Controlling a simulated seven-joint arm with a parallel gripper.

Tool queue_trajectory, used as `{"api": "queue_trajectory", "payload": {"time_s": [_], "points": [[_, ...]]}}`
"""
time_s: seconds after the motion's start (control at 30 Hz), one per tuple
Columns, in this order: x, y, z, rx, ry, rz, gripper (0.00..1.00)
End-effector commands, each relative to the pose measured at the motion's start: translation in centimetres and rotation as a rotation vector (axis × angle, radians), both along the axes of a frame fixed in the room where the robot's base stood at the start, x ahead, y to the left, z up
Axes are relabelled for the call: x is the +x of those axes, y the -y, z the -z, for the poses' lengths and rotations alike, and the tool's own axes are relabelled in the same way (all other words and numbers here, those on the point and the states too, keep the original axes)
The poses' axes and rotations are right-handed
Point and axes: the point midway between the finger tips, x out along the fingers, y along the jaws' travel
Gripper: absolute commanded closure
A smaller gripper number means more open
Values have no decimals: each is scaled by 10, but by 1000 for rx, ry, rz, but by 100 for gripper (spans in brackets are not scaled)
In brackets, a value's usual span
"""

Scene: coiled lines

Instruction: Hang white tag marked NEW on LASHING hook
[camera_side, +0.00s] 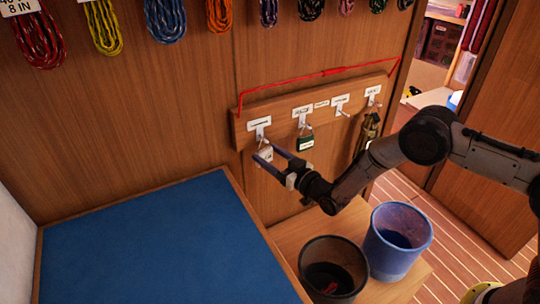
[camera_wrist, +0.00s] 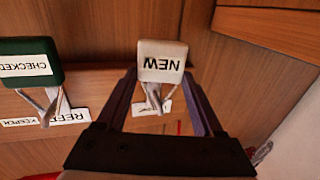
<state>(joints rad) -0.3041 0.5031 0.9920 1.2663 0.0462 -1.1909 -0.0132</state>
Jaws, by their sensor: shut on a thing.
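The white tag marked NEW (camera_wrist: 162,62) is between the fingertips of my gripper (camera_wrist: 160,78), which is shut on it. Its cord loop (camera_wrist: 153,97) runs toward the hook board, just in front of a partly hidden white label (camera_wrist: 150,108). In the side view the tag (camera_side: 265,154) hangs just below the leftmost hook (camera_side: 260,134), with my gripper (camera_side: 268,152) around it. I cannot tell whether the loop is around that hook. The label above it (camera_side: 259,122) is too small to read, so I cannot confirm LASHING.
A green tag marked CHECKED (camera_wrist: 30,62) hangs on the neighbouring hook; it also shows in the side view (camera_side: 306,143). The wooden board (camera_side: 285,99) has more hooks to the right. A black bin (camera_side: 333,268) and a blue bin (camera_side: 397,240) stand below. A blue mat (camera_side: 160,245) is bare.

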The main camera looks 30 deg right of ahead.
Motion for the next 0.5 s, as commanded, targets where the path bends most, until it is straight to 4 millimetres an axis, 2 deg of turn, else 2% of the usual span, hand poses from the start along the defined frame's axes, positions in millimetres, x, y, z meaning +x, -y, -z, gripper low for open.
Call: {"api": "queue_trajectory", "payload": {"time_s": [0.03,0.07,0.2,0.23,0.5], "points": [[0,0,0,0,1,0,86],[0,0,-1,0,1,0,28],[0,0,-1,0,1,0,2],[0,0,-1,0,1,0,0],[-2,0,0,0,-1,0,0]]}}
